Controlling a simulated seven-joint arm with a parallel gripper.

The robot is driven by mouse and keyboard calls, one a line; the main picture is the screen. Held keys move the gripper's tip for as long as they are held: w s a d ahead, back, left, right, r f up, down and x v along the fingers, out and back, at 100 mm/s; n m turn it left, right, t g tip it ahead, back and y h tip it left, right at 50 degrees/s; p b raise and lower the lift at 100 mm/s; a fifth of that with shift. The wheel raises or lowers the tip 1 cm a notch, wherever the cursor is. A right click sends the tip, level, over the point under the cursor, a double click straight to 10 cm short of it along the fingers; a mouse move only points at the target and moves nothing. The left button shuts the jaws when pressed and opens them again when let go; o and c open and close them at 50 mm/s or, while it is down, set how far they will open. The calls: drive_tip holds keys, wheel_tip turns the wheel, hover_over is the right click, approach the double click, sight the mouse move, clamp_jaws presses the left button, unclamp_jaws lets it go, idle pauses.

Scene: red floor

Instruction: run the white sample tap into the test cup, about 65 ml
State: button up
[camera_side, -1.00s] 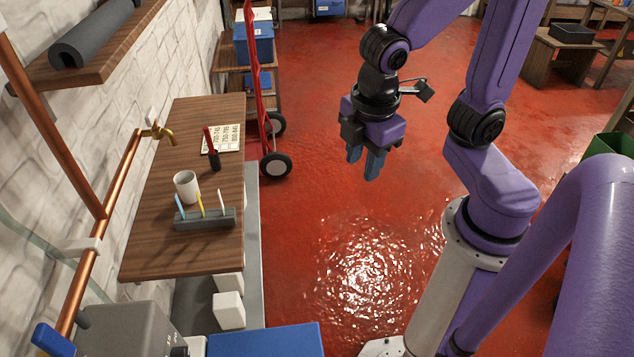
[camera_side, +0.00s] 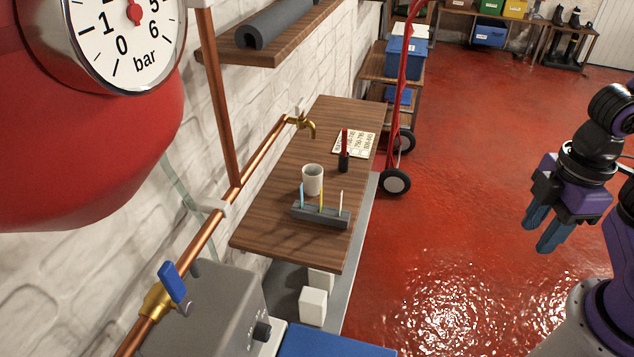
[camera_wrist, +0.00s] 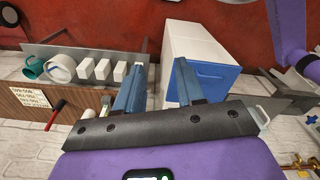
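A brass-coloured tap (camera_side: 305,124) with a small pale top sits on the copper pipe at the wall, at the far left of the wooden bench (camera_side: 272,222). A white cup (camera_side: 313,179) stands upright on the bench, nearer the camera than the tap and not under its spout. Its inside is too small to read. My gripper (camera_side: 545,232) is open and empty over the red floor, well right of the bench and pointing down. In the wrist view my gripper's two blue fingers (camera_wrist: 157,95) are apart with nothing between them.
A grey holder (camera_side: 320,215) with coloured sticks stands before the cup. A blue-handled valve (camera_side: 172,283), a pressure gauge (camera_side: 130,30) and a red hand truck (camera_side: 396,182) flank the bench. The floor between bench and gripper is clear.

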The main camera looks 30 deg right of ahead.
drive_tip(key=o, duration=0.8)
drive_tip(key=shift+w+a, duration=0.25)
drive_tip(key=shift+w, duration=0.25)
drive_tip(key=shift+o, duration=0.2)
drive_tip(key=m+t+y, duration=0.4)
drive_tip(key=t+y, duration=0.5)
approach(303, 102)
drive_tip(key=x, duration=1)
drive_tip(key=shift+w+a+f, duration=0.1)
drive_tip(key=shift+w+a, duration=0.1)
drive_tip(key=shift+a, duration=0.05)
drive_tip(key=c, duration=1)
